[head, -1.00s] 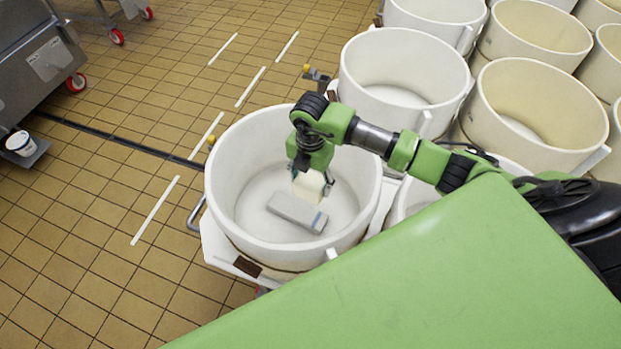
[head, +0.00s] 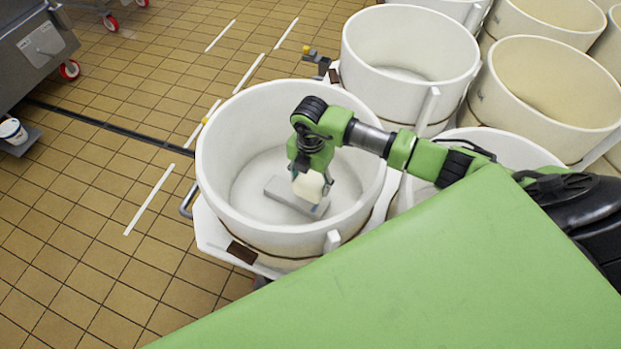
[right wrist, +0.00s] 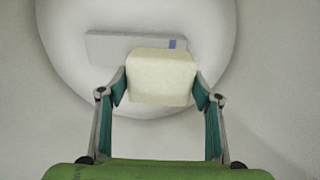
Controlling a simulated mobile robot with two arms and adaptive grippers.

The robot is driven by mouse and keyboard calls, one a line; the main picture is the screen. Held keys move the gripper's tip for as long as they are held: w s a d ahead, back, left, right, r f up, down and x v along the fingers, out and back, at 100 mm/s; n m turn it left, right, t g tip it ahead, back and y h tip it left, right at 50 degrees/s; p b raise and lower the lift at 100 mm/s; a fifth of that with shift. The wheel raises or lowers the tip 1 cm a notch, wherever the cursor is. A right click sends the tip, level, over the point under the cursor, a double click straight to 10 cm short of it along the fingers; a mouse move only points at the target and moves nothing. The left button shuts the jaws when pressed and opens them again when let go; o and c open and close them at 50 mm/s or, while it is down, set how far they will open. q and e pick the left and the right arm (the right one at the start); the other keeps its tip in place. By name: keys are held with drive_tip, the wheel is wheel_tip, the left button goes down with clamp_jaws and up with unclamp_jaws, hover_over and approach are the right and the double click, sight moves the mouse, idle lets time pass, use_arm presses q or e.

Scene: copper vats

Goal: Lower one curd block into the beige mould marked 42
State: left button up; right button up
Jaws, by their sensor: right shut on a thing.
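My right gripper (head: 311,184) is shut on a cream-coloured curd block (head: 308,188). The right wrist view shows the block (right wrist: 160,78) between the two fingertips (right wrist: 160,90). The block hangs within the outline of a large round white vat (head: 217,190); its height above the floor of the vat is hard to tell. A flat grey slab (head: 281,192) with a blue stripe lies on that floor, partly hidden behind the block. It also shows in the right wrist view (right wrist: 115,47). No number 42 is legible on any vessel. My left gripper is out of view.
Another white vat (head: 410,45) stands just behind, and beige vats (head: 555,85) stand at the right. A steel cart (head: 35,50) with red wheels is at the far left, near a small white tub (head: 12,131). Tiled floor (head: 90,220) is clear at the left.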

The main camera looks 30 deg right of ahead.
drive_tip(key=shift+f+b, duration=1.35)
drive_tip(key=shift+f, duration=0.9)
drive_tip(key=shift+f+b, duration=0.55)
drive_tip(key=shift+f, duration=0.15)
drive_tip(key=shift+f, duration=0.2)
drive_tip(key=o, duration=1.5)
drive_tip(key=shift+c, duration=0.2)
